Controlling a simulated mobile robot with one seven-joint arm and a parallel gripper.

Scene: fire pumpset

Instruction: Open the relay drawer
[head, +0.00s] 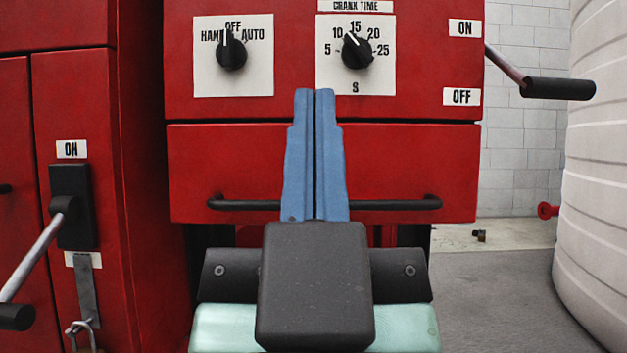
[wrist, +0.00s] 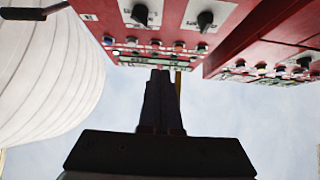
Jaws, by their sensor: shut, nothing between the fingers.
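The relay drawer (head: 400,165) is the red front panel below the two knobs in the head view. It looks closed, its face about flush with the panel above. Its black bar handle (head: 390,204) runs across the lower part of the drawer. My gripper (head: 316,92) is shut and empty, with its blue fingers pointing up in front of the drawer. The fingers hide the middle of the handle. I cannot tell whether they touch it. In the wrist view the shut fingers (wrist: 161,75) show dark against the sky, with the red panel above them.
Above the drawer are a HAND/OFF/AUTO knob (head: 231,54) and a crank time knob (head: 357,51). A black-gripped lever (head: 557,89) sticks out at the right. A red cabinet with another lever (head: 30,262) stands at the left. A white ribbed tank (head: 600,200) is at the far right.

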